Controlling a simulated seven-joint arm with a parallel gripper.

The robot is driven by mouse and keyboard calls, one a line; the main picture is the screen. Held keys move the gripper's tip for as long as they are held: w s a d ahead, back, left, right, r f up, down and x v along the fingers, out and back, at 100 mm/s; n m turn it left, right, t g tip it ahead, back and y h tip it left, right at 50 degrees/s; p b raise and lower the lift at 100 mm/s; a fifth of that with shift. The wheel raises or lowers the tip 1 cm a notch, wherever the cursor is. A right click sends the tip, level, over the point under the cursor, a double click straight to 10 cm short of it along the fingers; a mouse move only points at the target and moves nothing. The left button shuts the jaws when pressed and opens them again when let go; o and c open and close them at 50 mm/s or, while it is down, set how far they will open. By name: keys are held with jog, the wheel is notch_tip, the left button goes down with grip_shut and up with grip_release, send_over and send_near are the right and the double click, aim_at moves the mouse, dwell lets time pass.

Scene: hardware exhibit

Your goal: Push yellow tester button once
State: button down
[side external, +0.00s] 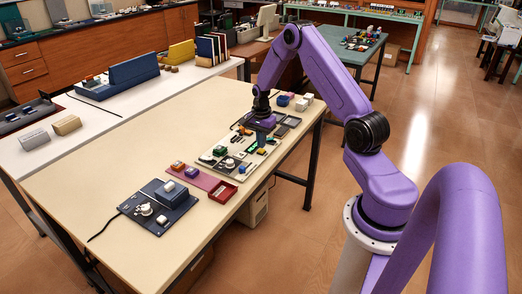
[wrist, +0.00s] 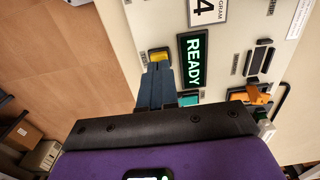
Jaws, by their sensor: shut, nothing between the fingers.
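The yellow button (wrist: 159,54) sits on the pale tester panel (wrist: 150,20), near its left edge in the wrist view. My gripper (wrist: 160,68) is shut with its blue-grey fingers together and empty. Its fingertips overlap the near edge of the yellow button in that view; I cannot tell whether they touch it. A lit display (wrist: 193,60) reading READY is right of the button.
A teal button (wrist: 188,99) lies close to the gripper body, and an orange lever (wrist: 258,95) and black switches (wrist: 263,55) are farther right. A red tray (side external: 222,191) and a dark control box (side external: 158,207) stand on the table. The table's left part is largely clear.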

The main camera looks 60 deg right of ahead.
aim_at(260, 150)
jog(key=shift+f, duration=0.85)
dwell(0.5)
jog(key=shift+r, duration=3.5)
jog(key=shift+w+a+r, duration=0.1)
jog(key=shift+a, duration=0.2)
jog(key=s+a+r+n, duration=0.3)
jog(key=a+r+n, duration=0.15)
jog(key=a, duration=0.45)
jog(key=s+a+r+n, duration=0.25)
jog(key=a+n, duration=0.25)
jog(key=a, duration=0.3)
jog(key=s+a+r+n, duration=0.2)
jog(key=a+r+n, duration=0.25)
jog(key=a, duration=0.45)
jog(key=s+a+r+n, duration=0.1)
jog(key=s+a+n, duration=0.1)
jog(key=s+n, duration=0.6)
jog(key=s+a+r+n, duration=0.2)
jog(key=s+n, duration=0.6)
jog(key=s, duration=0.6)
jog(key=shift+s+a+r+n, duration=0.15)
jog(key=shift+s+a+n, duration=0.2)
jog(key=shift+a, duration=0.5)
